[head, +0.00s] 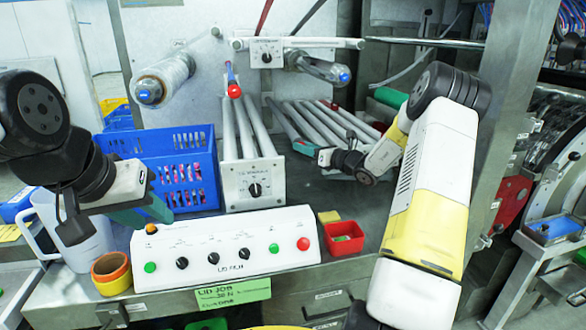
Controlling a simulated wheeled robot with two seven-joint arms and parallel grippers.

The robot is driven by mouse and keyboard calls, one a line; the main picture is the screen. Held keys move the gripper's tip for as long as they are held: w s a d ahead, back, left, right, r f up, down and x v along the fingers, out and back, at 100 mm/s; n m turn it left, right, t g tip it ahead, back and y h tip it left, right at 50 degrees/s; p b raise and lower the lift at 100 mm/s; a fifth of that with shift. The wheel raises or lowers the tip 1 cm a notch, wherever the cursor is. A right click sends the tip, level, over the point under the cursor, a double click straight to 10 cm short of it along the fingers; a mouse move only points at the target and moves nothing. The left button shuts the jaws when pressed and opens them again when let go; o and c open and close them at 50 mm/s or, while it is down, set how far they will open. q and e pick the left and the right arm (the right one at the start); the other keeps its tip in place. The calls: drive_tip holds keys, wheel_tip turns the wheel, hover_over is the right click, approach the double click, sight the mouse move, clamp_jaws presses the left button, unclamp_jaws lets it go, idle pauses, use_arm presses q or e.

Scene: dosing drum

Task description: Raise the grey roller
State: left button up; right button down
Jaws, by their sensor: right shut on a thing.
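Several long grey rollers (327,127) lie slanting side by side on the metal surface at the back centre. My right gripper (314,154) is at the near end of the leftmost one, a grey roller (284,122). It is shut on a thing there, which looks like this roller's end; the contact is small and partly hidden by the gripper. My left gripper (150,212) is at the left, in front of the blue basket and far from the rollers. Its fingers are too unclear to tell whether they are open.
A control box (225,250) with knobs and buttons stands in front. A upright-panelled unit with grey tubes (252,184) stands between the blue basket (185,160) and the rollers. A red bin (343,237), stacked cups (111,272) and a pitcher (85,245) stand nearby.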

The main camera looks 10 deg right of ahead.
wheel_tip(320, 180, up, 13)
drive_tip(key=shift+r, duration=0.15)
drive_tip(key=c, duration=1.1)
unclamp_jaws()
drive_tip(key=shift+o, duration=0.2)
drive_tip(key=shift+s+d, duration=0.1)
drive_tip(key=v, duration=0.7)
drive_tip(key=shift+s, duration=0.25)
drive_tip(key=shift+d, duration=0.1)
